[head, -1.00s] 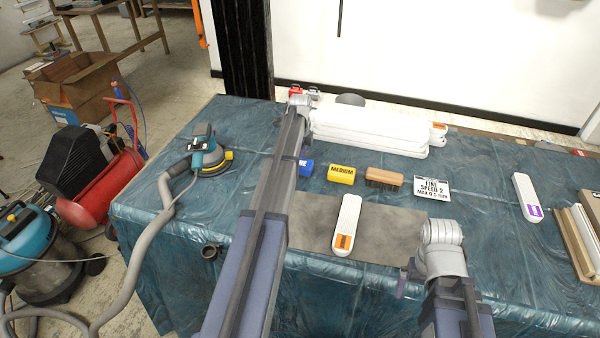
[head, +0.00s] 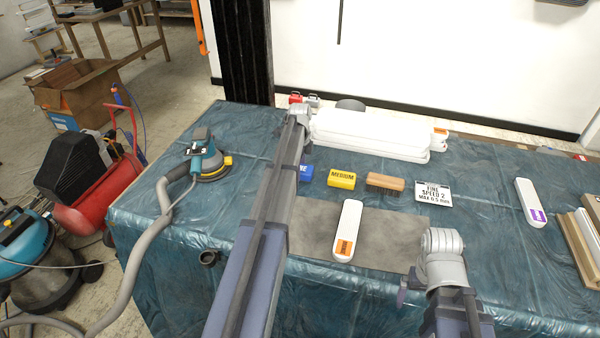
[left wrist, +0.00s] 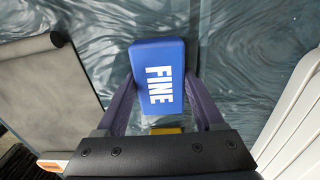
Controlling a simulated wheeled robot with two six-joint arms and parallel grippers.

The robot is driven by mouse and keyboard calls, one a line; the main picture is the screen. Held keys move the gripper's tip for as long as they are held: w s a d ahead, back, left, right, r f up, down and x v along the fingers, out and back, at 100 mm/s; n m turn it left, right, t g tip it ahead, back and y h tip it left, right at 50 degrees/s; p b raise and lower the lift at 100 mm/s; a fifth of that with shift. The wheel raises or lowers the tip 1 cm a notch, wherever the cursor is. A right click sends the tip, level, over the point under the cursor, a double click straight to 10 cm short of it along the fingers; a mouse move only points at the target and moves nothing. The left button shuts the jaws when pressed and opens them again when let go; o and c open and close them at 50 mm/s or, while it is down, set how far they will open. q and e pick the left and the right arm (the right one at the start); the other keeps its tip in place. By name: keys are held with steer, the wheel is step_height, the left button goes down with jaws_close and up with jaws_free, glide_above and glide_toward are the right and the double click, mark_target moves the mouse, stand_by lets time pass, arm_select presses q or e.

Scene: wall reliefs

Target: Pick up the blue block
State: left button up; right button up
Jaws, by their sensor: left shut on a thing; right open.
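The blue block (left wrist: 158,72), marked FINE in white, lies between the two fingers of my left gripper (left wrist: 160,88) in the left wrist view. The fingers are shut on its sides. In the head view only a right part of the blue block (head: 306,173) shows beside my left arm, which hides the rest and the left gripper's fingers. I cannot tell whether the block is clear of the sheet. My right gripper (head: 403,289) is empty and open, low at the right of the grey mat (head: 390,245), mostly hidden by its wrist.
A yellow MEDIUM block (head: 341,180), a brown block (head: 385,181) and a label card (head: 433,194) lie right of the blue block. White stacked pieces (head: 365,130) lie behind. A white bar (head: 347,228) lies on the mat. A sander (head: 207,160) stands left.

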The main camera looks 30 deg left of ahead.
arm_select(q)
steer(key=c, duration=0.3)
steer(key=shift+r, duration=0.1)
step_height(320, 180, up, 10)
steer(key=p, duration=1)
steer(key=o, duration=0.8)
steer(key=shift+c, duration=0.2)
steer(key=c, duration=0.6)
steer(key=shift+o, duration=0.2)
